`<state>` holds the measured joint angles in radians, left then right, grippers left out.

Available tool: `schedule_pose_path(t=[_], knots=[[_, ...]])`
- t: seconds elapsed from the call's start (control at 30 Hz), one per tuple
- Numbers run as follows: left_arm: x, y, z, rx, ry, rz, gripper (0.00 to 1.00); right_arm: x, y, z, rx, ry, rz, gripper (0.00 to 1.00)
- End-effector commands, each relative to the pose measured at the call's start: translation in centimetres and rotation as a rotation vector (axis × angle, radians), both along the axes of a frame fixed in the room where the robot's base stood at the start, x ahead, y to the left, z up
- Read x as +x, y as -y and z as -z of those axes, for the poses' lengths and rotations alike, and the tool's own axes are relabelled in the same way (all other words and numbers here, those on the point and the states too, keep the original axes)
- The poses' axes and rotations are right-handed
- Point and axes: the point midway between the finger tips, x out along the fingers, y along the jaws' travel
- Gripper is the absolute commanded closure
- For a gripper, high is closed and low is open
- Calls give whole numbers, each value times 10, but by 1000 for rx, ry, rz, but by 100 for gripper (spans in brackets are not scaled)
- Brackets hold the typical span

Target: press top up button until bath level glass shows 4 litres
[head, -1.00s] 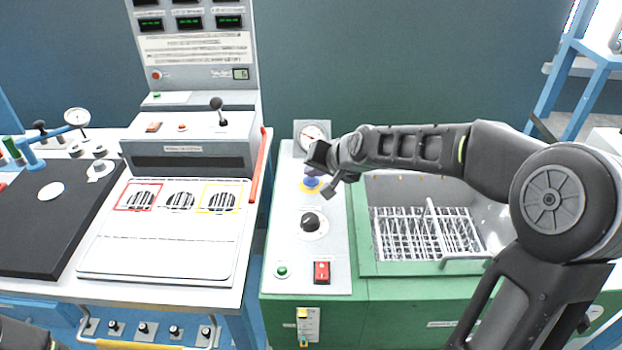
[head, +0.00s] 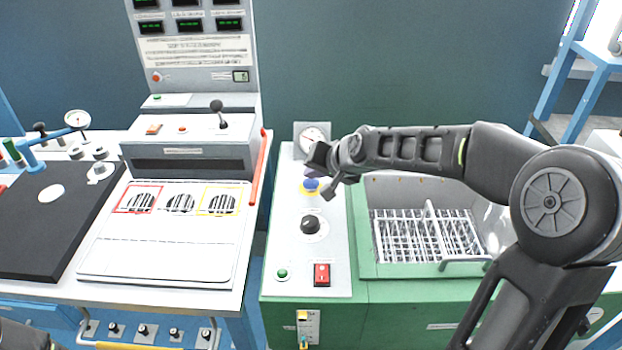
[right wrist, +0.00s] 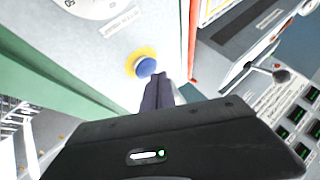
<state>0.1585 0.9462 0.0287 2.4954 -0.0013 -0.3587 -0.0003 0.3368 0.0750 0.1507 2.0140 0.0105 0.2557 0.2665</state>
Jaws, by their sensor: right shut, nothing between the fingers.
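The blue top up button (head: 311,184) with its yellow surround sits on the white control panel of the green bath. It also shows in the right wrist view (right wrist: 147,67), just beyond my fingertips. My right gripper (head: 325,172) is shut and empty, its fingers (right wrist: 158,92) close beside the button; I cannot tell whether they touch it. The level glass (head: 308,326) is on the green front below the panel, with yellow marks; its reading is too small to tell. A dark piece (head: 13,335) at the lower left edge may be my left arm; its gripper is not in view.
The panel also holds a round dial gauge (head: 313,135), a black knob (head: 310,224), a green button (head: 282,274) and a red switch (head: 322,273). The open bath with a wire basket (head: 425,235) lies to the right. A white bench (head: 165,250) stands to the left.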

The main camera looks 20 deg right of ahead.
Motion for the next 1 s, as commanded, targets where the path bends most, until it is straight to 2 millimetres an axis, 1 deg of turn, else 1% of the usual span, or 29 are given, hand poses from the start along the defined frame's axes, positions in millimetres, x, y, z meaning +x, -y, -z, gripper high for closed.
schedule_pose_path(t=[0.03, 0.1, 0.43, 0.57, 1.0], knots=[[0, 0, -4, 0, 0, 0, 100, 0, 0, -5, 0, 1, 1, 100], [0, 0, -5, 0, 0, 0, 100, 0, 0, -7, 0, 1, 1, 100], [0, 0, -5, 0, 0, 0, 100, 0, 0, -7, -1, 2, 1, 100], [0, 0, -9, 0, 0, 0, 100, 0, 0, -12, -1, 2, 1, 100], [0, 0, -42, 0, 0, 0, 100, 0, 0, -54, 0, 2, 1, 100]])
